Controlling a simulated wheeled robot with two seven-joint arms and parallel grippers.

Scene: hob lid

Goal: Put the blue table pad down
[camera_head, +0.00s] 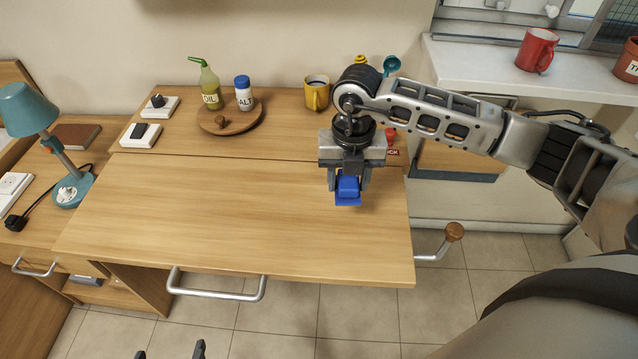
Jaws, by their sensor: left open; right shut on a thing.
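The blue table pad (347,190) is a small blue block with a flat blue part below it. My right gripper (347,184) points down over the right part of the wooden tabletop (240,205) and is shut on the pad. I cannot tell whether the pad touches the tabletop or hangs just above it. The fingers hide its sides. Only the fingertips of my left gripper (170,351) show at the bottom edge. They are apart and empty, in front of the table.
Behind stand a round wooden tray (252,121) with an oil bottle (209,84) and a salt jar (243,93), and a yellow mug (316,94). A teal lamp (30,112) is at left. The tabletop's middle and left are clear. A crank handle (453,233) juts out right.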

